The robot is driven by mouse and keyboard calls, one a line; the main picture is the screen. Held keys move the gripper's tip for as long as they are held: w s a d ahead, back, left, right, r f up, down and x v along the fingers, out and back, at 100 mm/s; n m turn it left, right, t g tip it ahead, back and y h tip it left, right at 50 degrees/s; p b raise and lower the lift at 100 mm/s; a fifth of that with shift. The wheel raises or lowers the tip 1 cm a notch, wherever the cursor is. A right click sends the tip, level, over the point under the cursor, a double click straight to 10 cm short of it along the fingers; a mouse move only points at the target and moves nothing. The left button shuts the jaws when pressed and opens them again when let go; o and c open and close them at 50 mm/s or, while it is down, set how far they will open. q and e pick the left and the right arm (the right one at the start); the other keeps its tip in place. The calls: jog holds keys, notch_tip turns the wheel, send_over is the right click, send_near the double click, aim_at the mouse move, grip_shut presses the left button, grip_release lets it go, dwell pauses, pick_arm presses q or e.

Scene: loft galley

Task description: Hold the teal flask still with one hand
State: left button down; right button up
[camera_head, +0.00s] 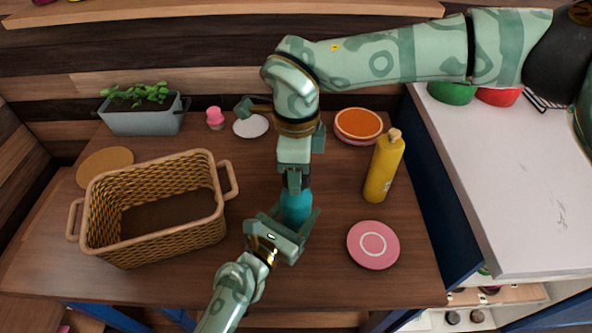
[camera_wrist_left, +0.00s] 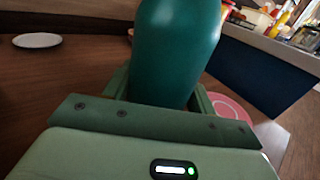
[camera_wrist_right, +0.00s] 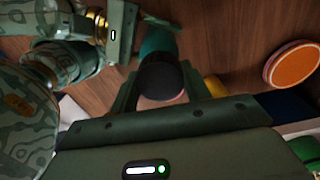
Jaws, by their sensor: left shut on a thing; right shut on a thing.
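The teal flask (camera_head: 296,208) stands upright on the wooden table, right of the basket. It fills the upper middle of the left wrist view (camera_wrist_left: 175,50). My left gripper (camera_head: 292,222) is shut around its body, low down, from the near side. My right gripper (camera_head: 295,182) comes down from above and is shut on the flask's dark cap (camera_wrist_right: 162,80). The cap shows between its fingers in the right wrist view, with the teal body (camera_wrist_right: 157,40) beyond it. In the head view the right gripper hides the cap.
A wicker basket (camera_head: 150,165) stands at left, near a grey planter (camera_head: 145,120), a cork-coloured disc (camera_head: 105,162) and a pink object (camera_head: 215,118). A white plate (camera_head: 251,126) and an orange plate (camera_head: 359,124) lie behind. A yellow bottle (camera_head: 383,170) and pink plate (camera_head: 373,245) are at right.

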jog(key=shift+r, duration=0.35)
jog(key=shift+r, duration=2)
pick_arm(q)
jog(key=shift+c, duration=2)
grip_release()
